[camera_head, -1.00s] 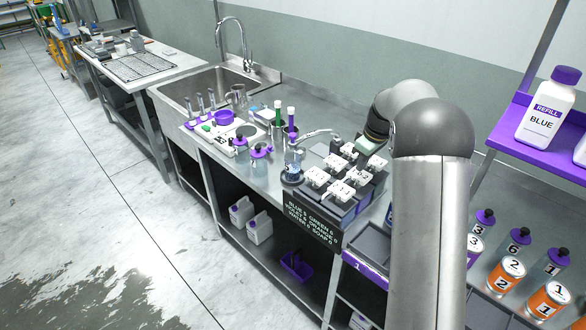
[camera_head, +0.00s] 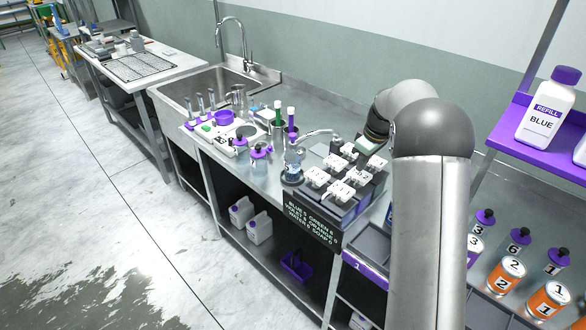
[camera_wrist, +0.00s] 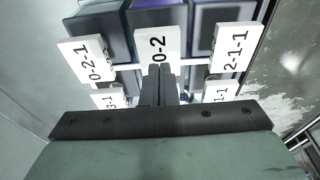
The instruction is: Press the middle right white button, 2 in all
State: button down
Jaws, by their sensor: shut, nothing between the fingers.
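Several white labelled buttons (camera_head: 317,176) stand in two columns on a dark dispenser block (camera_head: 352,211) on the steel counter. The middle right white button (camera_head: 357,176) is just below my gripper (camera_head: 363,163). In the wrist view my gripper (camera_wrist: 161,72) is shut and empty, its fingertips over the lower part of a white plate marked "0-2" (camera_wrist: 158,45). Plates marked "0-2-1" (camera_wrist: 83,58) and "2-1-1" (camera_wrist: 236,50) lie to either side. My fingers hide part of the middle plate, and I cannot tell whether they touch it.
A curved spout (camera_head: 318,133) and a small beaker (camera_head: 293,166) are left of the block. A black sign (camera_head: 312,224) hangs at its front. A sink (camera_head: 205,88) is farther left.

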aim_at(360, 174)
jog(key=shift+f, duration=0.1)
dwell(0.3)
jog(key=shift+f+b, duration=1.15)
jog(key=shift+f, duration=0.3)
jog(key=shift+r, duration=0.1)
jog(key=shift+r+p, duration=0.7)
jog(key=shift+r, duration=0.45)
jog(key=shift+f+b, duration=0.85)
jog(key=shift+f, duration=0.35)
jog(key=shift+r, duration=0.1)
jog(key=shift+r+p, duration=0.8)
jog(key=shift+r, duration=0.55)
